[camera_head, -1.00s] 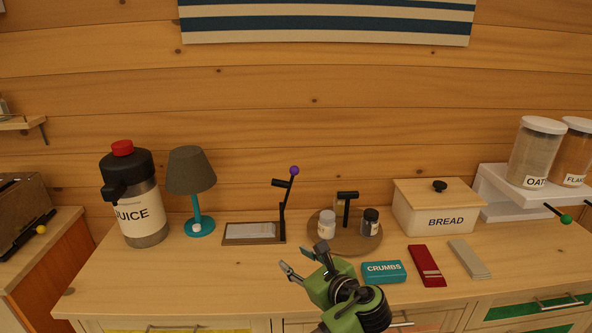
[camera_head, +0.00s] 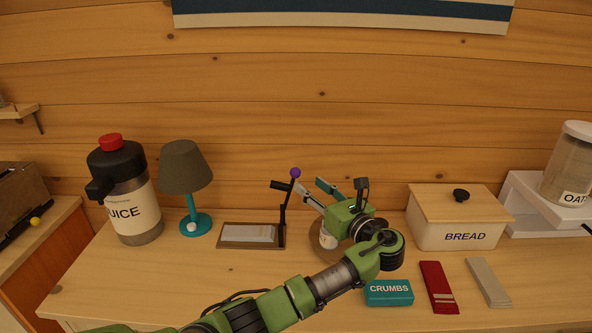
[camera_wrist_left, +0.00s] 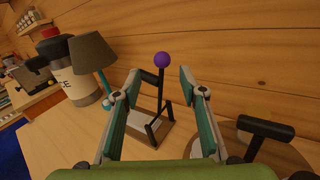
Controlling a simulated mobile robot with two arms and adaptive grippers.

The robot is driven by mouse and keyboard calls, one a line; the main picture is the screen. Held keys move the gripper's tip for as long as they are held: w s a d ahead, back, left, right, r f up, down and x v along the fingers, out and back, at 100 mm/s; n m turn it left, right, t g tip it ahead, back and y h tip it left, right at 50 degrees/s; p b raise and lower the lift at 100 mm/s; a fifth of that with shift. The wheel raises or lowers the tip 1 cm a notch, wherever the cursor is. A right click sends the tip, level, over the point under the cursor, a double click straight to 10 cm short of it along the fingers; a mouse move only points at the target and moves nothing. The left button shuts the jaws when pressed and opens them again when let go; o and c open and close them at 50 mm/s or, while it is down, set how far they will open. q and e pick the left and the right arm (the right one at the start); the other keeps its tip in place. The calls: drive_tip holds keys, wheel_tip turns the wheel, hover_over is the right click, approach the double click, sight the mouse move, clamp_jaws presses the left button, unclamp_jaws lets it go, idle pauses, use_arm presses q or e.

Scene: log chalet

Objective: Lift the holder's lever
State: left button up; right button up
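The holder (camera_head: 228,243) is a low dark tray with pale sheets on it, on the counter. Its black lever (camera_head: 283,218) stands nearly upright at the tray's right end, with a purple ball (camera_head: 295,172) on top and a short black bar to the left. My left gripper (camera_head: 311,187) is open and empty, just right of the lever in the head view. In the left wrist view, the purple ball (camera_wrist_left: 162,59) and lever appear between the two open fingers (camera_wrist_left: 160,85), seemingly beyond the fingertips. Contact cannot be made out. My right gripper is not in view.
A teal lamp (camera_head: 184,168) and a juice dispenser (camera_head: 132,213) stand left of the holder. A round turntable (camera_head: 316,249) with a jar is partly hidden behind my left gripper. A bread box (camera_head: 435,232) stands right. A crumbs box (camera_head: 389,294) lies near the front.

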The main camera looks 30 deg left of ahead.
sight(298, 175)
use_arm(q)
drive_tip(key=x, duration=0.4)
drive_tip(key=shift+w+a+p, duration=0.15)
drive_tip(key=shift+p, duration=0.2)
drive_tip(key=x, duration=0.3)
drive_tip(key=shift+w+a+p, duration=0.2)
drive_tip(key=shift+a+p, duration=0.05)
drive_tip(key=shift+p, duration=0.05)
drive_tip(key=shift+w+a, duration=0.15)
drive_tip(key=shift+a, duration=0.1)
drive_tip(key=shift+w+a+f, duration=0.1)
drive_tip(key=shift+a+f, duration=0.05)
drive_tip(key=shift+a, duration=0.05)
clamp_jaws()
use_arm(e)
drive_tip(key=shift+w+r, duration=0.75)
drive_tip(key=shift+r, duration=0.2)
